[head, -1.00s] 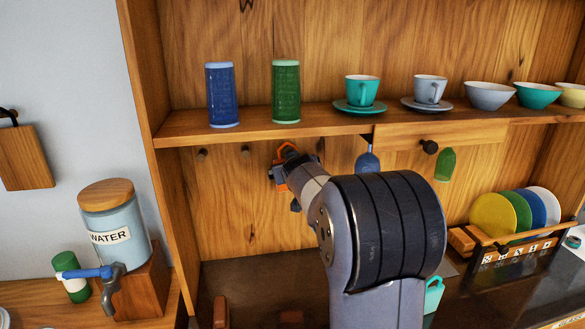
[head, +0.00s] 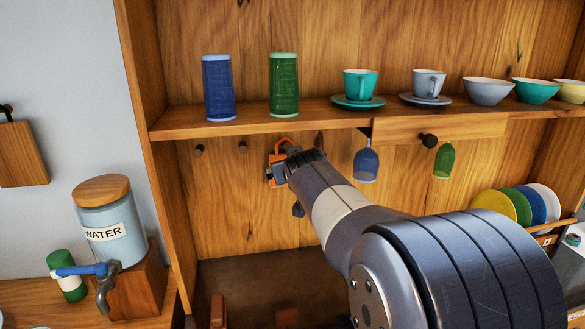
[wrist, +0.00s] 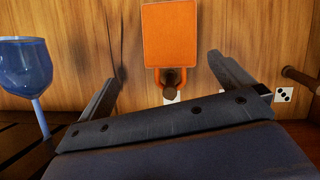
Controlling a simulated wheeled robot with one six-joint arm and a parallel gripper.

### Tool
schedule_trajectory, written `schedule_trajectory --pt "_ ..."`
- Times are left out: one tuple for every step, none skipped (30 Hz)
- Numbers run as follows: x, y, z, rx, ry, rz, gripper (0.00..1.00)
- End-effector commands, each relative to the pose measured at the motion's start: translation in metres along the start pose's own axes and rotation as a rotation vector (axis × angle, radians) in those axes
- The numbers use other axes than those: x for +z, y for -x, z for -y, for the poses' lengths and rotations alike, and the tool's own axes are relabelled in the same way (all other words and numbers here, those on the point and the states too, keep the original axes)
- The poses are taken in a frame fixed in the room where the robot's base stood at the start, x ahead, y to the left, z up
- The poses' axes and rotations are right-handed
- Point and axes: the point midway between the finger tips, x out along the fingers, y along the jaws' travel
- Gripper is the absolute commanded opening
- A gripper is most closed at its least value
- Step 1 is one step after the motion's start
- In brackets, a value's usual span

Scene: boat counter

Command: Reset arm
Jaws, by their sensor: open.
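My gripper (head: 284,166) is at the back panel under the shelf, at the end of my outstretched arm. In the wrist view my gripper (wrist: 165,70) has its two dark fingers wide apart, with nothing held between them. An orange flat item (wrist: 170,35) with a loop hangs on a dark peg (wrist: 171,93) in front of the opening, in line with the gap. In the head view the orange item (head: 286,142) is largely hidden behind my gripper. I cannot tell how far it is from the fingers.
A blue stemmed glass (head: 366,164) hangs right of my gripper, also in the wrist view (wrist: 25,65); a green glass (head: 443,160) hangs farther right. The shelf (head: 300,112) above holds tumblers, cups and bowls. A water dispenser (head: 110,225) stands at left.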

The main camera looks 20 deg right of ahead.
Motion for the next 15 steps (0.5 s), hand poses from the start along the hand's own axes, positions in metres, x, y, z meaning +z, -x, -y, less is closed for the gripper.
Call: schedule_trajectory --pt "0.0 0.005 0.0 0.0 -0.001 -0.002 1.0" --pt "0.001 0.007 0.0 0.0 -0.001 0.0 1.0" --pt "0.001 0.01 0.0 0.0 -0.001 0.0 1.0" --pt "0.001 0.012 0.0 0.0 -0.001 0.0 1.0" --pt "0.001 0.013 0.0 0.0 0.0 0.0 1.0" --pt "0.001 0.015 0.0 0.0 0.0 0.001 1.0" --pt "0.001 0.015 0.0 0.0 0.0 0.001 1.0" --pt "0.001 0.016 0.0 0.0 0.0 0.001 1.0" --pt "0.001 0.016 0.0 0.0 0.0 0.001 1.0" --pt "0.001 0.016 0.0 -0.001 0.0 0.001 1.0" --pt "0.001 0.016 0.0 -0.001 0.0 0.001 1.0" --pt "0.001 0.016 0.0 0.0 0.0 0.001 1.0" --pt "0.001 0.016 0.0 0.0 0.0 0.001 1.0" --pt "0.001 0.016 0.0 0.0 0.0 0.001 1.0" --pt "0.001 0.016 0.0 0.0 0.0 0.001 1.0"
